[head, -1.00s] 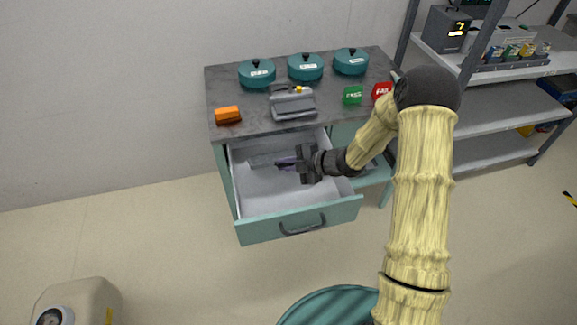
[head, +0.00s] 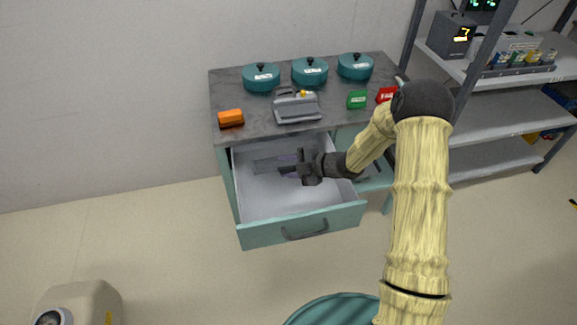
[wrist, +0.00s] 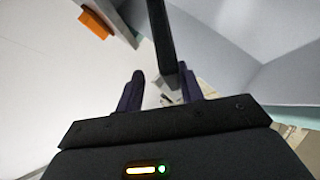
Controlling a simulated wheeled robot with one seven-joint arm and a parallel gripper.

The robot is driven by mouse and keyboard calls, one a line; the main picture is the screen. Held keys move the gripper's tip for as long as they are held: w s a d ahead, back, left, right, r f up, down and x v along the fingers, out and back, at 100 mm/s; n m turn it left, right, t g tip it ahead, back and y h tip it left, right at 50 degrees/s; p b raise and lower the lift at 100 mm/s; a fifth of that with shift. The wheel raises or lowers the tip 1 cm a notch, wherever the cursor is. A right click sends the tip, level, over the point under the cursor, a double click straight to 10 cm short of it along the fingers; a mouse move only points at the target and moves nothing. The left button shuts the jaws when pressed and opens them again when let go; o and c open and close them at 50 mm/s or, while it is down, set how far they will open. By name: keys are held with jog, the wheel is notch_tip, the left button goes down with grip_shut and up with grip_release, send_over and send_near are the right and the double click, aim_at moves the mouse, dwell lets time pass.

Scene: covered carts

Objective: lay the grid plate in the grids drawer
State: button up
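The open drawer (head: 270,205) has a pale inside and a teal front. I read no grids label on it. A thin grey plate (head: 266,164), apparently the grid plate, is inside near the back; whether it lies flat on the floor is hard to tell. My gripper (head: 285,165) is low inside the drawer, at the plate's right end. In the wrist view my two dark fingers stand apart, and a dark bar (wrist: 161,35), probably the plate seen edge-on, runs up between them with a gap at the left finger.
The cart top (head: 245,105) holds three teal lidded pots, a grey device (head: 297,108), an orange block (head: 230,118), a green box (head: 357,99) and a red box (head: 386,94). A grey shelf rack (head: 480,120) stands right. The drawer's front half is empty.

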jog(key=shift+s, duration=0.25)
jog(key=shift+d+r, duration=0.25)
jog(key=shift+d, duration=0.2)
jog(key=v, duration=1.6)
jog(key=shift+d+r, duration=0.1)
